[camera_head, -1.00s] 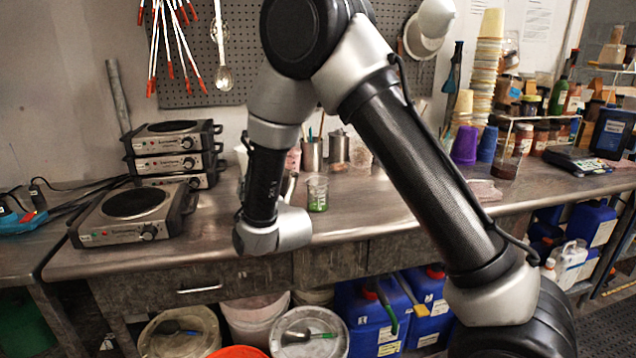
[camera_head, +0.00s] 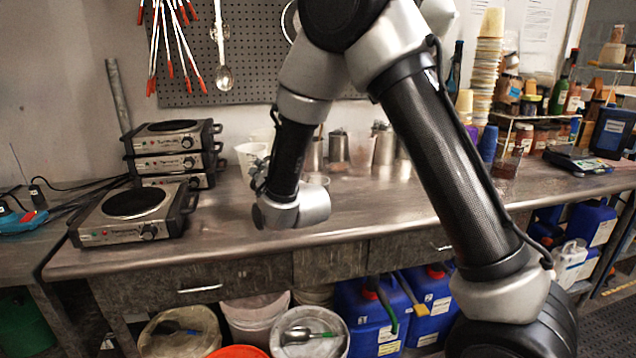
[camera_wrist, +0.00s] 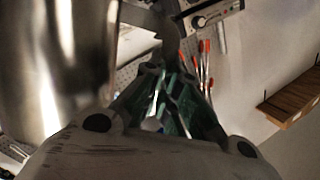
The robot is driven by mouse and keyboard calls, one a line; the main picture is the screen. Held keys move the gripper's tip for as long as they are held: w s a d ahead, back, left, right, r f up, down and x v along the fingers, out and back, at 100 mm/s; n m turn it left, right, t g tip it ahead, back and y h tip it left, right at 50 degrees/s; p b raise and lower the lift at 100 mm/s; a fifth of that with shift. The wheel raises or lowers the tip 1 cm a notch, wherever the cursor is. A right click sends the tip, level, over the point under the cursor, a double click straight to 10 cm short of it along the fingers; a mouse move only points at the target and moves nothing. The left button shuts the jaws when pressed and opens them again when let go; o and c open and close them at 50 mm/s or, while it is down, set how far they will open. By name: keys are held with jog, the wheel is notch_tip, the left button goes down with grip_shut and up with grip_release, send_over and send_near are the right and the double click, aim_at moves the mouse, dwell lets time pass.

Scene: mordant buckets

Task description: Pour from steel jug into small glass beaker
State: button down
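In the wrist view a large shiny steel jug (camera_wrist: 60,60) fills the left side, close to the camera. Its handle (camera_wrist: 167,28) runs down to the fingertips of my gripper (camera_wrist: 165,75), which appear closed on it. In the head view my gripper (camera_head: 260,175) shows only in part behind my wrist, above the bench, and the held jug is hidden behind my arm. The small glass beaker (camera_head: 319,180) stands on the bench just right of my wrist, which covers its lower part. The jug's contents are not visible.
Hotplates (camera_head: 135,212) stand at the left of the steel bench (camera_head: 400,210). A white beaker (camera_head: 247,152) is behind my gripper. Steel containers (camera_head: 338,147) and glassware line the back. Stacked cups (camera_head: 487,70) and jars are to the right.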

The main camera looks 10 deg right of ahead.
jog(key=shift+w+d+r+m+p, duration=0.15)
jog(key=shift+d+r+m, duration=0.25)
jog(key=shift+r, duration=0.2)
jog(key=shift+w+d+r+m+p, duration=0.1)
jog(key=shift+d+r+m, duration=0.15)
jog(key=shift+r+m, duration=0.3)
jog(key=shift+w+d+r+m+p, duration=0.15)
jog(key=shift+d+r+m, duration=0.2)
jog(key=shift+r, duration=0.3)
dwell(1.5)
jog(key=shift+w+d+r+m+p, duration=0.15)
jog(key=shift+d+r+m+p, duration=0.3)
jog(key=shift+r+m, duration=0.1)
dwell(2.4)
